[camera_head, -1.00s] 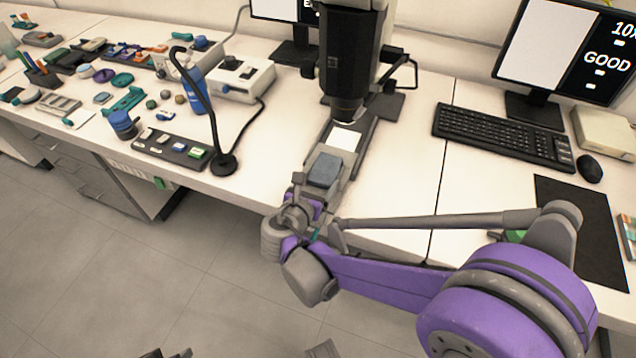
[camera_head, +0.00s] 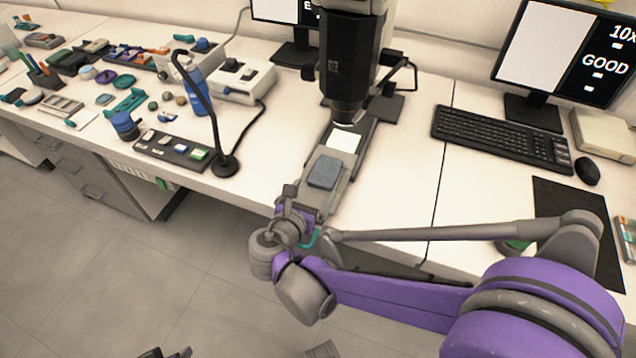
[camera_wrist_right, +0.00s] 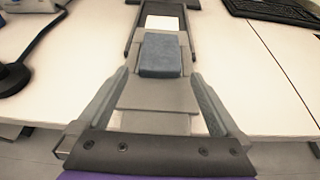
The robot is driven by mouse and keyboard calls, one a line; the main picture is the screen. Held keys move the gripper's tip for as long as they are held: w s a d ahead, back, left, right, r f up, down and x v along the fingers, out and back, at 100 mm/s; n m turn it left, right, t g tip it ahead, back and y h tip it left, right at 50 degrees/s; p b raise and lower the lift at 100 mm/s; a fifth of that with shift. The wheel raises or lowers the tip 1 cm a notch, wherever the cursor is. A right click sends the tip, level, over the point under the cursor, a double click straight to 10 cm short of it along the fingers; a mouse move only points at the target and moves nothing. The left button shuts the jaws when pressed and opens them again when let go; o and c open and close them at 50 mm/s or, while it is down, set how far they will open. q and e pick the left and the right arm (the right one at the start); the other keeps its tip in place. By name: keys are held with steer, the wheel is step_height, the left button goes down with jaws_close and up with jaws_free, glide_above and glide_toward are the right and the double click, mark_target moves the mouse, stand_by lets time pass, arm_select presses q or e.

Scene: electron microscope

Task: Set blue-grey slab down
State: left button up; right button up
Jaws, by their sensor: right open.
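The blue-grey slab (camera_head: 325,171) lies flat on the grey microscope stage (camera_head: 344,184), near its front end. It also shows in the right wrist view (camera_wrist_right: 160,55), lying on the stage ahead of my fingers. A white square plate (camera_head: 344,140) sits behind it, below the microscope's objective. My right gripper (camera_head: 302,205) is at the bench's front edge, in front of the slab. In the right wrist view its two fingers (camera_wrist_right: 160,84) are spread apart, and the slab lies beyond them, apart from both. My left gripper is not in view.
The dark microscope column (camera_head: 344,60) stands over the stage's back end. A black lamp with a curved neck (camera_head: 205,110) stands to the left. A keyboard (camera_head: 502,137) and mouse (camera_head: 587,170) lie to the right. Bare white bench lies on both sides of the stage.

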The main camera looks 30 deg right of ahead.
steer(key=p+v, duration=0.1)
steer(key=v, duration=0.6)
steer(key=s+d+f+m+g+y, duration=0.45)
steer(key=s+m, duration=0.25)
steer(key=m, duration=0.2)
steer(key=s+a+f+m+y, duration=0.1)
steer(key=s+m+y, duration=0.1)
steer(key=m, duration=0.6)
steer(key=s+a+f+m+y, duration=0.1)
steer(key=s+a+m+y, duration=0.1)
steer(key=s+m, duration=0.3)
steer(key=m+y, duration=0.1)
steer(key=m, duration=0.3)
steer(key=shift+a+f+y, duration=0.25)
steer(key=shift+a+y, duration=0.05)
steer(key=shift+y, duration=0.05)
